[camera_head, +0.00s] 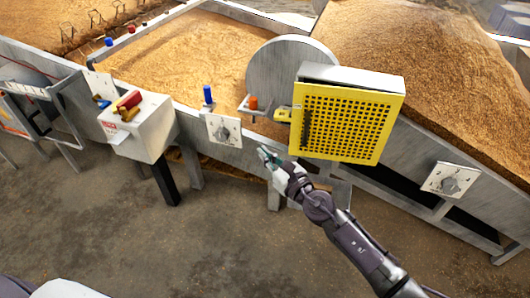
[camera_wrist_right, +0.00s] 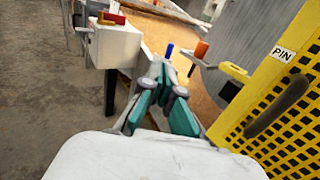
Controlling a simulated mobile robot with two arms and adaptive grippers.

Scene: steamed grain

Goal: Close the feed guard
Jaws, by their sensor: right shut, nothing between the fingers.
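The yellow perforated feed guard (camera_head: 345,125) is at centre right in the head view, in front of a grey round disc (camera_head: 285,65). A yellow tab (camera_head: 283,115) sticks out from its left side, near an orange peg (camera_head: 252,102) on a small bracket. In the right wrist view the guard (camera_wrist_right: 270,125) fills the right side, with a "PIN" label and a dark elongated handle or slot. The orange peg (camera_wrist_right: 201,49) and yellow tab (camera_wrist_right: 235,71) show left of it. My right gripper (camera_head: 264,154) is shut and empty, below and left of the guard. My left gripper is out of view.
A dial plate (camera_head: 223,131) and blue peg (camera_head: 207,94) sit left of the guard on the trough wall. A white box (camera_head: 138,128) with a red top stands further left. Another dial (camera_head: 450,180) is at right. The floor in front is clear.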

